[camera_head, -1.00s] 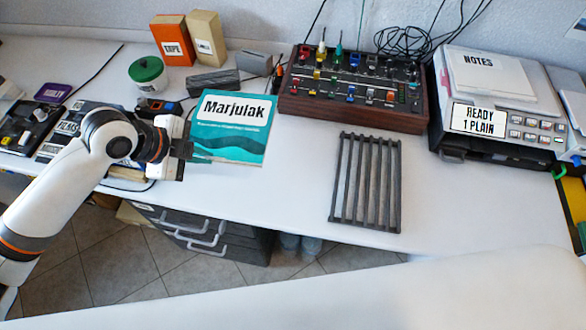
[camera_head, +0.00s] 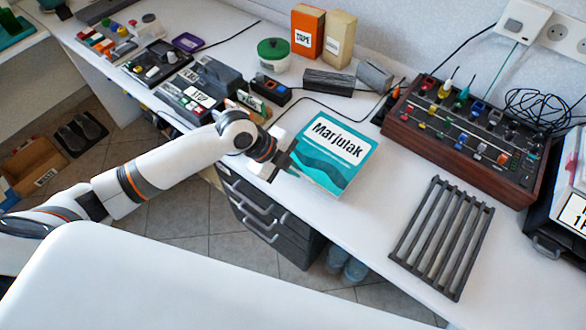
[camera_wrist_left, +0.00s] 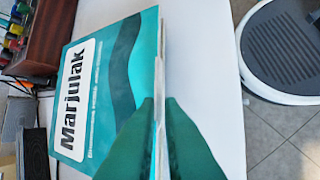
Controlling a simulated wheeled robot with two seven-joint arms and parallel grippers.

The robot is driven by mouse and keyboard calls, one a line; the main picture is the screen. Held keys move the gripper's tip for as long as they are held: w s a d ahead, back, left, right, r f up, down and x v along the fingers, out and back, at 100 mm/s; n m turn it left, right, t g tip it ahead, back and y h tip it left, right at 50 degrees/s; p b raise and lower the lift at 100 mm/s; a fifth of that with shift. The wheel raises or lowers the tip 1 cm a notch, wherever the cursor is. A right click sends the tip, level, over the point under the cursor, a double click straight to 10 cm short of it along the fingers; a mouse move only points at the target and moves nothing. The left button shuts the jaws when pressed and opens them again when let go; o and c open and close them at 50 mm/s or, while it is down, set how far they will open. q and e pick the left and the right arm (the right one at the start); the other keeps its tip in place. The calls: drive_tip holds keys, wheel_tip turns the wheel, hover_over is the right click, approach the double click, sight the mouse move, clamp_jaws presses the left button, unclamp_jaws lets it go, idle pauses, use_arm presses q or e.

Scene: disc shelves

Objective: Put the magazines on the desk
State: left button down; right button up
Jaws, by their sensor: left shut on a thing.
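A teal magazine titled "Marjulak" (camera_head: 335,152) is cover up at the front edge of the white desk (camera_head: 385,215). My left gripper (camera_head: 287,162) is at its left, front-side edge. In the left wrist view, the two fingers of this gripper (camera_wrist_left: 158,125) are closed on the magazine's edge, and the magazine (camera_wrist_left: 105,75) fills the left and middle. I cannot tell whether the magazine rests fully on the desk or is slightly lifted. My right gripper is not in view.
A dark slatted rack (camera_head: 442,238) lies to the right of the magazine. A wooden-sided mixer (camera_head: 460,140) stands behind it. Grey blocks (camera_head: 329,82), a green-lidded jar (camera_head: 273,56) and boxes (camera_head: 308,32) stand behind. Drawers (camera_head: 265,215) are under the desk. Desk between magazine and rack is clear.

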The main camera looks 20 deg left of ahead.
use_arm(q)
drive_tip(key=shift+f, duration=0.55)
drive_tip(key=c, duration=1.6)
unclamp_jaws()
drive_tip(key=shift+o, duration=0.2)
drive_tip(key=v, duration=1.2)
drive_tip(key=shift+d, duration=0.1)
